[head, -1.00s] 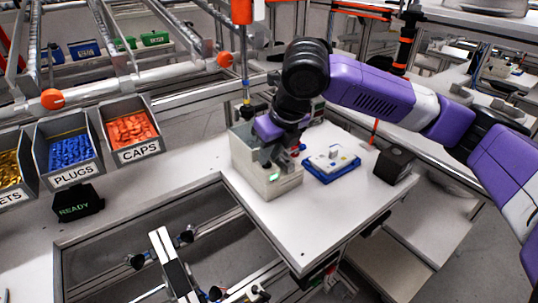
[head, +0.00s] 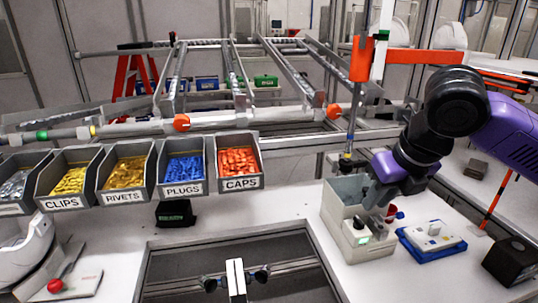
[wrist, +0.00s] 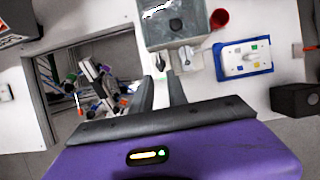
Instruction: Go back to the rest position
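My purple and black arm reaches in from the right of the head view. My gripper (head: 388,208) is over the front of a grey box station (head: 338,205), its fingers small and partly hidden there. In the wrist view my gripper (wrist: 159,80) shows two dark fingers apart with nothing between them, so it is open and empty. Beyond the fingers, the grey box station (wrist: 172,25) is at the top of the wrist view. I cannot tell whether the gripper touches it.
Labelled bins, including clips (head: 72,180), rivets (head: 127,172), plugs (head: 185,170) and caps (head: 240,160), line the left. A blue tray (head: 410,250) and dark block (head: 512,262) are right of the station. A white shell (head: 25,250) is lower left.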

